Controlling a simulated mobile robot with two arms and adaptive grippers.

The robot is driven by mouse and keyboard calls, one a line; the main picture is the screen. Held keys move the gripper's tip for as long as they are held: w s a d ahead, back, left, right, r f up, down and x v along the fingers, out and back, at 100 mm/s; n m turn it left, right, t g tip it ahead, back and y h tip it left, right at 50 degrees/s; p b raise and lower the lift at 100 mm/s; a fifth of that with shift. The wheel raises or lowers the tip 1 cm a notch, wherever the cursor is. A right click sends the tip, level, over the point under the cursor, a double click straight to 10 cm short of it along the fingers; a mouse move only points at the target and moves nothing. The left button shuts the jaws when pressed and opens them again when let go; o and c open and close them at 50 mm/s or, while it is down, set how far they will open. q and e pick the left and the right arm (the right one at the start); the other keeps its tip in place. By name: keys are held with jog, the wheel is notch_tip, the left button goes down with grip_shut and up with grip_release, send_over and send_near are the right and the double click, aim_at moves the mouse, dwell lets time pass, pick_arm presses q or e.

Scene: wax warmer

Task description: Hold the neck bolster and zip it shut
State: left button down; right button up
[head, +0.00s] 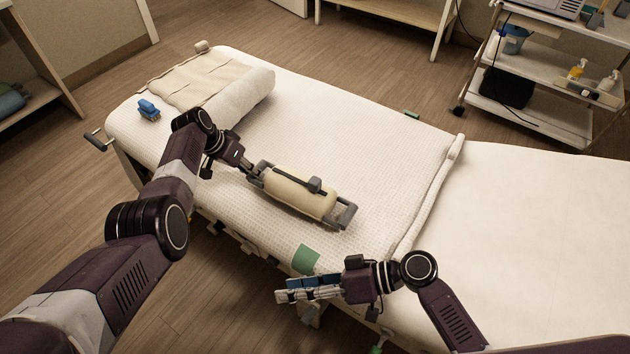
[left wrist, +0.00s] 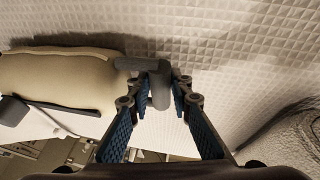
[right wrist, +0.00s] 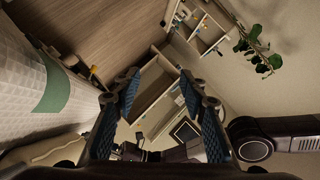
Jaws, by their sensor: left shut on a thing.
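The cream neck bolster (head: 300,193) lies on the white bed, with a grey end piece at each end. A dark grey block (head: 314,185), possibly the zip slider, sits on its top. My left gripper (head: 253,173) is at the bolster's left end, shut on its grey end tab. In the left wrist view the tab (left wrist: 160,85) stands between the fingers, with the bolster (left wrist: 60,80) to the left. My right gripper (head: 283,290) is open and empty in front of the bed's near edge, apart from the bolster. The right wrist view shows nothing between its fingers (right wrist: 155,84).
A white rolled pillow (head: 240,95) and a small blue object (head: 149,109) are at the bed's far left. A green patch (head: 306,259) is at the near edge. A ridge (head: 430,195) crosses the bed right of the bolster. A trolley (head: 540,110) stands beyond.

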jog(key=w+d+r+n+t+h, duration=0.15)
jog(key=w+d+t, duration=0.25)
jog(key=w+d, duration=0.55)
jog(key=n+t+h, duration=0.1)
jog(key=n+t, duration=0.2)
send_near(321, 183)
jog(key=shift+m, duration=0.25)
jog(key=x, duration=1.1)
jog(key=shift+w+a, duration=0.1)
jog(key=shift+a, duration=0.2)
jog(key=shift+c, duration=0.6)
grip_shut()
